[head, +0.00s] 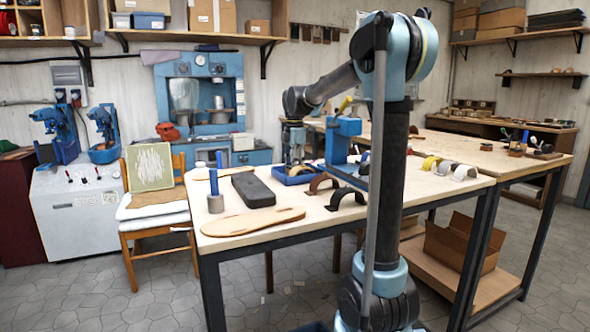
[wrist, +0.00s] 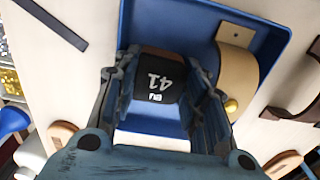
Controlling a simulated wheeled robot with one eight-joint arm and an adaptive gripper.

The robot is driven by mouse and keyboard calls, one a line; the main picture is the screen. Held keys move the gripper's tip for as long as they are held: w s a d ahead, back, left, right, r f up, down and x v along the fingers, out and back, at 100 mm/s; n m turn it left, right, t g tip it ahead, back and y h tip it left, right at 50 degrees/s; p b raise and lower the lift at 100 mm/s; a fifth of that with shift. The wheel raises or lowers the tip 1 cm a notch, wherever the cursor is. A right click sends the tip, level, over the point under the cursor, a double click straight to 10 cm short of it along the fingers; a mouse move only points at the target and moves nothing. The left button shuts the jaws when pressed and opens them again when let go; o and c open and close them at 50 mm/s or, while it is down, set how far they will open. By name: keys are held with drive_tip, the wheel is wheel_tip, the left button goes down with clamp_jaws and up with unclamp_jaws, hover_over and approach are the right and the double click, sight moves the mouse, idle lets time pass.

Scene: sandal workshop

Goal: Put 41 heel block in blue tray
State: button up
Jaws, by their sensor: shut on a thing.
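The black heel block (wrist: 157,75), with a white "41" and "EU" on its face, is between my gripper's fingers. My gripper (wrist: 160,92) is shut on it, with a finger on each side. The blue tray (wrist: 200,24) lies behind the block in the wrist view, and the block is within its outline. I cannot tell whether the block touches the tray floor. In the head view, my gripper (head: 293,163) points down over the blue tray (head: 296,180) on the near table; the block is not discernible there.
A tan curved piece (wrist: 238,72) occupies the tray's right side in the wrist view. On the table (head: 240,228) are a sole-shaped board (head: 253,221), a dark grey block (head: 254,190), a grey-based blue-handled tool (head: 215,203) and dark arches (head: 346,198) close to the tray.

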drive_tip(key=shift+f, duration=0.1)
drive_tip(key=o, duration=1.5)
drive_tip(key=shift+c, duration=0.2)
drive_tip(key=shift+r, duration=3.5)
